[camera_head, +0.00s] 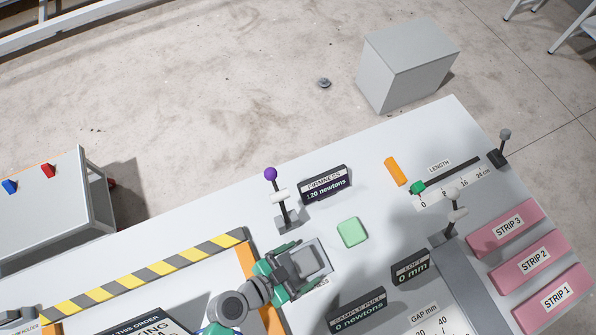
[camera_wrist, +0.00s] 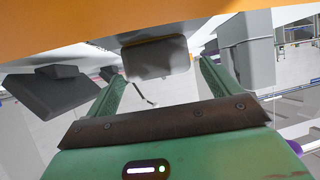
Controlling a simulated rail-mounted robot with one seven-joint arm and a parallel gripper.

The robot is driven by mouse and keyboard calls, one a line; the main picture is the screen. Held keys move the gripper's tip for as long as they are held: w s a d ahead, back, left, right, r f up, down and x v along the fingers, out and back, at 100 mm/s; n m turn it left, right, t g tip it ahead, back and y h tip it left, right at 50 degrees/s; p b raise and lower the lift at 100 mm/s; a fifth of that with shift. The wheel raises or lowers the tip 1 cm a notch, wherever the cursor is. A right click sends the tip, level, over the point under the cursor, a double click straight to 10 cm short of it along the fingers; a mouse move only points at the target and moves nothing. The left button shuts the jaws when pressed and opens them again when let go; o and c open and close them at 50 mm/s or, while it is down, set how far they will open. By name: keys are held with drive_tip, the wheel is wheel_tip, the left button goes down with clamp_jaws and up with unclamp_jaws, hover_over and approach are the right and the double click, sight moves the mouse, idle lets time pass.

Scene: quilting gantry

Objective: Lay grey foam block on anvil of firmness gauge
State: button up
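In the head view my gripper (camera_head: 303,266) is low over a light grey tray-like plate (camera_head: 328,268) near the table's front. In the wrist view its two green fingers (camera_wrist: 160,72) stand apart. A dark grey rounded block (camera_wrist: 155,60), seemingly the grey foam block, shows between them, with a gap at the right finger. My gripper partly hides this spot in the head view. The firmness gauge has a display (camera_head: 325,186) reading "FIRMNESS 120 newtons" and a purple-knobbed lever post (camera_head: 284,206). I cannot make out a separate anvil surface; the gauge's grey base (camera_head: 288,222) looks bare.
A green foam block (camera_head: 352,232) lies right of my gripper. An orange post (camera_head: 245,258) and a striped bar (camera_head: 150,275) stand close on the left. Loft (camera_head: 411,267) and sample pull (camera_head: 357,311) displays and pink strips (camera_head: 503,230) lie to the right.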

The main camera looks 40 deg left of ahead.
drive_tip(key=shift+r+p, duration=0.25)
drive_tip(key=shift+p, duration=0.05)
drive_tip(key=b+v, duration=0.1)
drive_tip(key=v, duration=1.1)
